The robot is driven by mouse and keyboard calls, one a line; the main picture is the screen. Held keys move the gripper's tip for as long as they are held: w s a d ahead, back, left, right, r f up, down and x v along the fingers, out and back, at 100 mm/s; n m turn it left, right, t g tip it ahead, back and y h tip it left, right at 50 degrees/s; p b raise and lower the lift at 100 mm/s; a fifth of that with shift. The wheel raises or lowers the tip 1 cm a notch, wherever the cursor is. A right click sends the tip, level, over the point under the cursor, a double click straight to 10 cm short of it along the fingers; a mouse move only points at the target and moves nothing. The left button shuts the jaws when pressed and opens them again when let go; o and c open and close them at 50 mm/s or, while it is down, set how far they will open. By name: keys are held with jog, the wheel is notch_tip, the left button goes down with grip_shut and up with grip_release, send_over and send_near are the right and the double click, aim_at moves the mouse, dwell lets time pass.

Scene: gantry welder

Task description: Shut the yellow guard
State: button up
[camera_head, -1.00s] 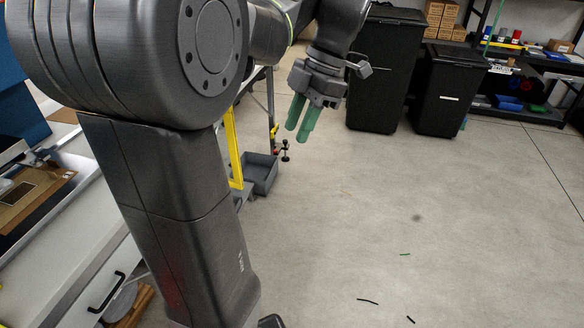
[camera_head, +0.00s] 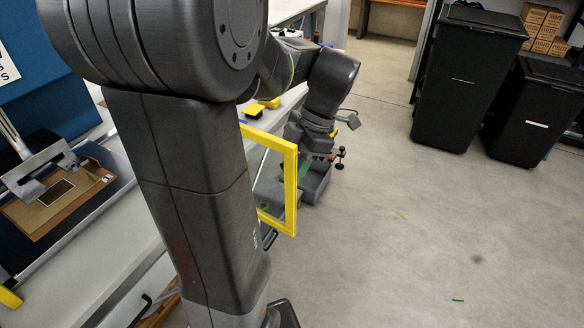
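The yellow guard (camera_head: 290,190) is an upright yellow frame, apparently with a see-through pane, in the middle of the head view. It stands out from the side of the white bench, and its left part is hidden behind my arm. My gripper (camera_head: 304,168) points down close beside the guard's right upright, on its far side. I cannot tell whether it touches the guard. Its green fingertips are partly hidden by the frame, so their opening is unclear.
Two black bins (camera_head: 462,80) stand at the back right. The floor at the right is mostly clear. A fixture (camera_head: 48,170) sits on the bench at left.

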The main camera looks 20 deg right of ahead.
jog(key=shift+a+f, duration=0.15)
jog(key=shift+f, duration=0.3)
jog(key=shift+c, duration=0.2)
grip_shut()
